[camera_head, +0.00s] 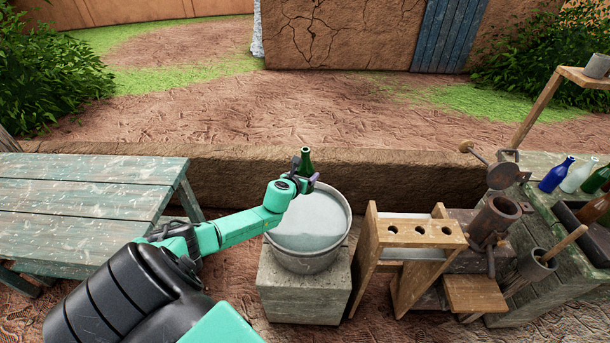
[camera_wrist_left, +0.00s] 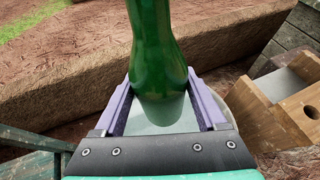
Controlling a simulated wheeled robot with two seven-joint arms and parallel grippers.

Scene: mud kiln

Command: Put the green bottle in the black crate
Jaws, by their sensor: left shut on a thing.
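My left gripper (camera_head: 304,180) is shut on a green bottle (camera_head: 306,160), which stands upright between the fingers above a metal pot. In the left wrist view the bottle (camera_wrist_left: 155,45) sits between the two purple fingers (camera_wrist_left: 165,112). My right gripper is not in view.
A pot of pale liquid (camera_head: 345,228) stands on a stone block below the gripper. A wooden rack with holes (camera_head: 418,232) and a metal cylinder (camera_head: 495,218) stand between pot and crate. Blue (camera_head: 556,175), whitish (camera_head: 578,175) and another green bottle (camera_head: 597,180) stand behind the crate.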

